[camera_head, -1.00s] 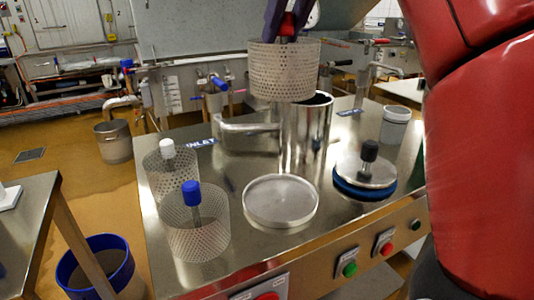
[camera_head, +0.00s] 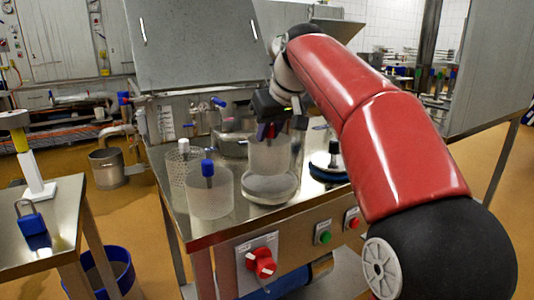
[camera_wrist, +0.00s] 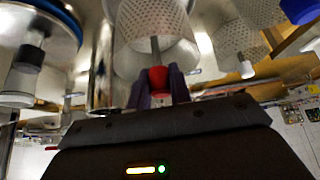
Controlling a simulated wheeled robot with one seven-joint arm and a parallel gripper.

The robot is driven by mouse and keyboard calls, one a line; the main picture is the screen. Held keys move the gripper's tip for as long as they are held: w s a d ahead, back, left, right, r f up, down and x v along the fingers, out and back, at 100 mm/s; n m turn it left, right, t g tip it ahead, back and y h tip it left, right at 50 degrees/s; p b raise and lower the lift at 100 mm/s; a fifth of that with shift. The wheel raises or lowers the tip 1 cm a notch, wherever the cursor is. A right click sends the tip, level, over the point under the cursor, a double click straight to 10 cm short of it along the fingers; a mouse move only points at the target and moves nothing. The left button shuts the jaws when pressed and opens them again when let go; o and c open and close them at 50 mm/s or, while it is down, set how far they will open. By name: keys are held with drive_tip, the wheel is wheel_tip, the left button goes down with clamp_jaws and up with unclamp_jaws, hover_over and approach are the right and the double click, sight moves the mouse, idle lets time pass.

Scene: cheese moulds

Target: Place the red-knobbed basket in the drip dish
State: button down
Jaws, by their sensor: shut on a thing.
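My gripper (camera_head: 268,130) is shut on the red knob (camera_wrist: 158,80) of the perforated metal basket (camera_head: 268,157). The basket hangs upright below my gripper, and its wall also shows in the wrist view (camera_wrist: 155,32). The fingers largely hide the red knob in the head view.
A blue-knobbed basket (camera_head: 210,195) stands close left of the dish, with a white-knobbed basket (camera_head: 184,165) behind it. A black-knobbed lid with a blue rim (camera_head: 328,168) is on the right. The table's front edge (camera_head: 270,218) is near.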

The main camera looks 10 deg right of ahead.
sight(270, 142)
drive_tip(key=shift+f+b, duration=1.6)
drive_tip(key=shift+f, duration=0.35)
drive_tip(key=c, duration=1.3)
unclamp_jaws()
drive_tip(key=shift+r, duration=0.3)
drive_tip(key=p+v, duration=0.2)
drive_tip(key=v, duration=0.9)
drive_tip(key=shift+s+d+r+p, duration=0.1)
drive_tip(key=shift+s+r+p, duration=0.15)
drive_tip(key=shift+s+p, duration=0.05)
